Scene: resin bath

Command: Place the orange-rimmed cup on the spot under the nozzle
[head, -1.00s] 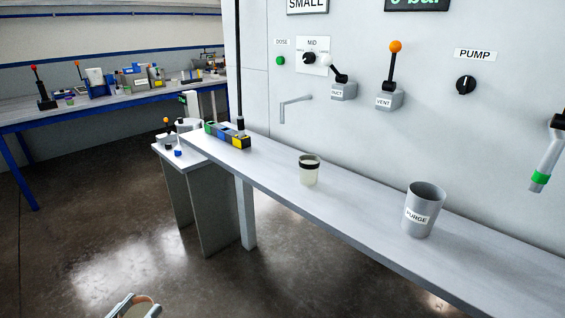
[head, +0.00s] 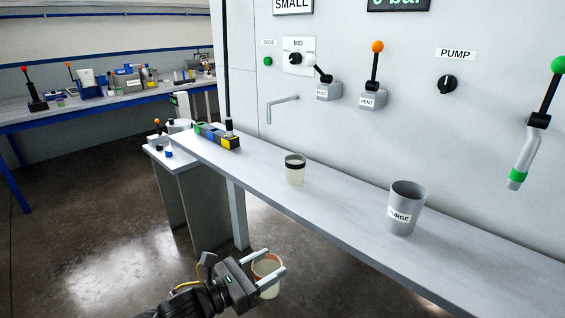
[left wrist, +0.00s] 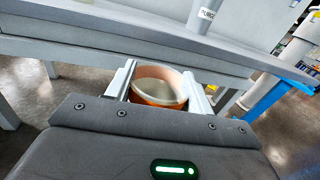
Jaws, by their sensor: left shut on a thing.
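The orange-rimmed cup (head: 269,287) is pale and translucent. My left gripper (head: 275,262) is shut on it, one finger on each side, and holds it about upright in front of the shelf and over the floor. In the left wrist view the cup's orange rim (left wrist: 160,103) shows between the fingers (left wrist: 160,78). A thin bent pipe (head: 282,101) on the wall looks like the nozzle. The spot under it cannot be made out on the shelf. My right gripper is not in view.
On the grey shelf (head: 330,215) stand a black-banded cup (head: 295,173), a grey PURGE beaker (head: 402,219) and a row of coloured blocks (head: 217,135). The shelf between cup and beaker is clear.

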